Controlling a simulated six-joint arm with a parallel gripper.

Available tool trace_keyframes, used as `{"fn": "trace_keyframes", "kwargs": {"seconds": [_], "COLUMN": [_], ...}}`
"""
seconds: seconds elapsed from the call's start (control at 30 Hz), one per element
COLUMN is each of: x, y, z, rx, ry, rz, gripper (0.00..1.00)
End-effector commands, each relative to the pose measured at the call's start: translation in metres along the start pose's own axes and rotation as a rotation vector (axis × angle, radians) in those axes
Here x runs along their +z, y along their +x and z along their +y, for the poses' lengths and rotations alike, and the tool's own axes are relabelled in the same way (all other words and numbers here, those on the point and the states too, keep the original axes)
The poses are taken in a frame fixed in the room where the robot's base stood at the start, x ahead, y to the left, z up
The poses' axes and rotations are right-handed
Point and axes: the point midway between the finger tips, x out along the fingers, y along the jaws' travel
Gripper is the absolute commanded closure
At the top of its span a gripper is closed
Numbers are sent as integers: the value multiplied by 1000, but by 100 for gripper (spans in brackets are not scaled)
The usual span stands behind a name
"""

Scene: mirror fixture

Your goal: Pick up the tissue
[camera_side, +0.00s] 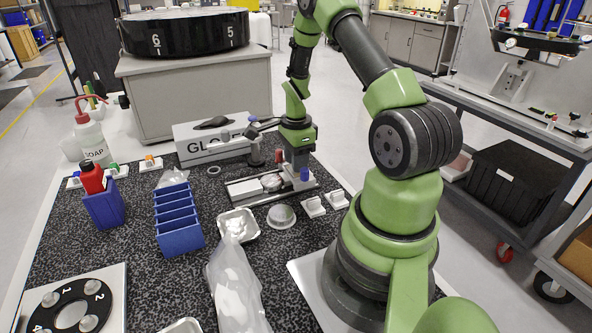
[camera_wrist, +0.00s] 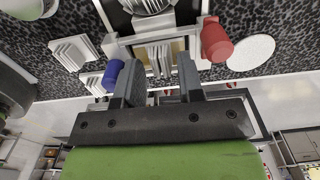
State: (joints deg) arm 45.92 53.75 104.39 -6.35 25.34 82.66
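My gripper (camera_side: 297,172) points down over the mirror fixture (camera_side: 250,189), near its blue and red knobs. In the wrist view, my gripper (camera_wrist: 160,75) has its two grey fingers apart, with no object held between them. Beyond the fingertips lie a pale ribbed piece (camera_wrist: 158,60) and the fixture's blue knob (camera_wrist: 113,75) and red knob (camera_wrist: 216,40). Another whitish crumpled piece (camera_side: 173,178) sits behind the blue rack. I cannot tell which is the tissue.
A blue slotted rack (camera_side: 178,222), a clear bag (camera_side: 236,290) and a numbered plate (camera_side: 78,305) occupy the left and front. A glove box (camera_side: 208,140) and soap bottle (camera_side: 93,140) stand behind. A round silver piece (camera_side: 281,215) and small white blocks (camera_side: 314,206) lie before the fixture.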

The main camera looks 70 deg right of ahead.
Motion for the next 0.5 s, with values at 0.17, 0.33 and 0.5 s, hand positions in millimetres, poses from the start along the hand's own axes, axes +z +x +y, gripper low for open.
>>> {"fn": "trace_keyframes", "kwargs": {"seconds": [0.17,0.33,0.5], "x": [0,0,0], "y": [9,8,8], "z": [0,0,0], "rx": [0,-1,-1], "ry": [0,0,-1], "rz": [0,0,0], "gripper": [65,70,100]}}
